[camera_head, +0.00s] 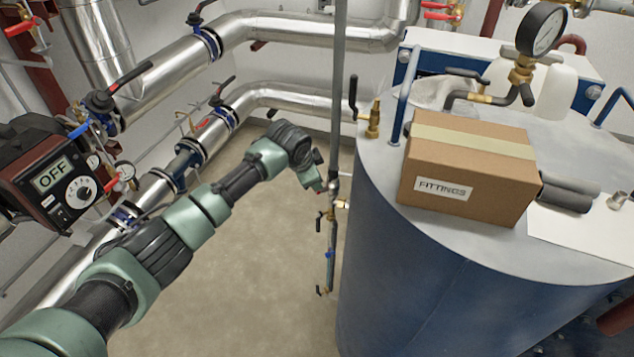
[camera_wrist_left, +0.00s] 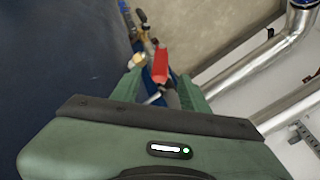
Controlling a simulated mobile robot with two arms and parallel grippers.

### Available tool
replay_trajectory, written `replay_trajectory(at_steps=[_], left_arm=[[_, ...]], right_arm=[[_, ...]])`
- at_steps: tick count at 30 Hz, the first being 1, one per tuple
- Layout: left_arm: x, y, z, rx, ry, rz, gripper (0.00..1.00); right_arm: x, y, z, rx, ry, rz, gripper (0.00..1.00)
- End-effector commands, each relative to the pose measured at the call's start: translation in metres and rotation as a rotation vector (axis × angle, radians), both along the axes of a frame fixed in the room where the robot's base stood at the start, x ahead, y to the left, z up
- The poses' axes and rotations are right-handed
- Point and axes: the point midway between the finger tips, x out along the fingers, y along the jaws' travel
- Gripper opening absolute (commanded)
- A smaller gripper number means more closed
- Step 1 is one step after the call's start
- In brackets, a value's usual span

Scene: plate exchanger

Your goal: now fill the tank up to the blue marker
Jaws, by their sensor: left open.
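The blue tank (camera_head: 430,270) with a grey top stands at the right and fills the left of the left wrist view (camera_wrist_left: 50,60). A thin vertical pipe (camera_head: 339,80) runs beside it, with small brass valve fittings lower down. A small blue piece (camera_head: 329,254) shows on this lower part; I cannot tell if it is the marker. My left gripper (camera_head: 326,184) is at the pipe beside the tank. In the left wrist view my left gripper (camera_wrist_left: 160,92) is open, with a red lever (camera_wrist_left: 160,66) between or just beyond its fingers. Any liquid level is hidden. My right gripper is out of view.
A cardboard box (camera_head: 470,165) marked FITTINGS sits on the tank top, near a pressure gauge (camera_head: 541,30). A control box (camera_head: 55,175) reading OFF is at the left. Silver pipes (camera_head: 185,60) with valves line the wall. The floor (camera_head: 265,270) between is clear.

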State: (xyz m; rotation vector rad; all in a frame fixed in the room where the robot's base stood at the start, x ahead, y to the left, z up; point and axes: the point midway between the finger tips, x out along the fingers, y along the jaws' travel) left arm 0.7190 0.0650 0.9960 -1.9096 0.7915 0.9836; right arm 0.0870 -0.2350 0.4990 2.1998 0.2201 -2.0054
Motion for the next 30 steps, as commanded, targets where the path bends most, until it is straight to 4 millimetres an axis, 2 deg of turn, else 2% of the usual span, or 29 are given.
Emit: replay_trajectory(at_steps=[12, 19, 28, 29, 30], left_arm=[[0.026, -0.009, -0.044, -0.001, 0.0, 0.003, 0.45], [0.031, -0.01, -0.053, -0.001, -0.001, 0.002, 0.45], [0.031, -0.01, -0.054, -0.001, -0.002, 0.002, 0.45], [0.031, -0.01, -0.054, -0.001, -0.002, 0.002, 0.42], [0.031, -0.01, -0.054, -0.001, -0.002, 0.002, 0.31]], right_arm=[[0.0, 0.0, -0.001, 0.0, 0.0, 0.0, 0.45], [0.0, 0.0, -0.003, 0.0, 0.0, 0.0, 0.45], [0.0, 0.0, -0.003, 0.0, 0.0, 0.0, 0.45], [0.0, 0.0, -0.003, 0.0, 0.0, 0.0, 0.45], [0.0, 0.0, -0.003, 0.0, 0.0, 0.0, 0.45]])
